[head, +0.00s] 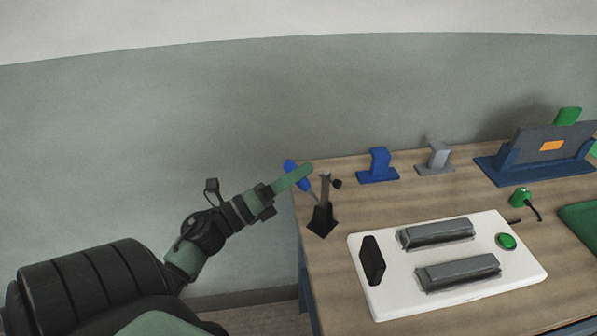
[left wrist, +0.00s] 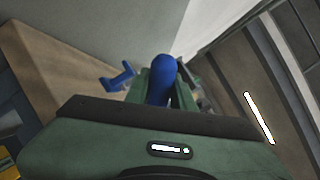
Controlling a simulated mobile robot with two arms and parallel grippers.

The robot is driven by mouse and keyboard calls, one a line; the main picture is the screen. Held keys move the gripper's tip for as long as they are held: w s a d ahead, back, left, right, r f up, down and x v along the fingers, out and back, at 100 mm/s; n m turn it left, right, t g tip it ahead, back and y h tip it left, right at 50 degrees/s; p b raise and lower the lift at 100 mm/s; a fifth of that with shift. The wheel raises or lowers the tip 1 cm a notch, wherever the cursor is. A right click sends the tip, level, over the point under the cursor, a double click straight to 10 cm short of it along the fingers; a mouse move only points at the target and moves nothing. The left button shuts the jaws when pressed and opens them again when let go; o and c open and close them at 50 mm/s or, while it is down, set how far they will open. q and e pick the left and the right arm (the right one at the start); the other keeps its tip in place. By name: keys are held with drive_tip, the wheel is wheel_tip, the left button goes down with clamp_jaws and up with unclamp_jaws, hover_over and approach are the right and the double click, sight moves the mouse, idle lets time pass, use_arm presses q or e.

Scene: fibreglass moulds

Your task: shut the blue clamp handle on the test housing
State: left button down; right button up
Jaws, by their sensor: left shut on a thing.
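The blue clamp handle (head: 290,166) sticks up at the table's left edge, tilted to the left. It belongs to a dark clamp (head: 322,218) with a black foot and a grey upright lever. My left gripper (head: 296,178) reaches in from the left, its green fingers across the handle and hiding part of it. In the left wrist view the blue handle (left wrist: 161,80) sits between the green fingers, which are shut on it. I cannot tell for sure which part is the test housing; a white plate (head: 400,297) with two grey bars lies right of the clamp. My right gripper is not in view.
A blue bracket (head: 378,163) and a grey bracket (head: 437,157) stand at the back of the wooden table (head: 340,180). A blue stand (head: 497,168) with a dark panel is at back right. A green connector (head: 521,197) with a black cable lies in front of it.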

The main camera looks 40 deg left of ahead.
sight(309, 184)
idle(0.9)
use_arm(q)
drive_tip(key=r+m+p, duration=0.1)
drive_tip(key=d+r+m+g+p, duration=0.1)
drive_tip(key=m, duration=0.1)
drive_tip(key=d+r+m+h+p, duration=0.1)
drive_tip(key=shift+d+m+g+p, duration=0.1)
drive_tip(key=shift+m+g+p, duration=0.2)
drive_tip(key=shift+p, duration=0.1)
drive_tip(key=shift+d+r+m+p, duration=0.1)
drive_tip(key=shift+d+m+p, duration=0.2)
drive_tip(key=shift+m, duration=0.2)
drive_tip(key=shift+d+m+g, duration=0.2)
drive_tip(key=shift+m+g, duration=0.1)
drive_tip(key=shift+g, duration=0.1)
drive_tip(key=c, duration=1.2)
unclamp_jaws()
drive_tip(key=shift+f, duration=0.2)
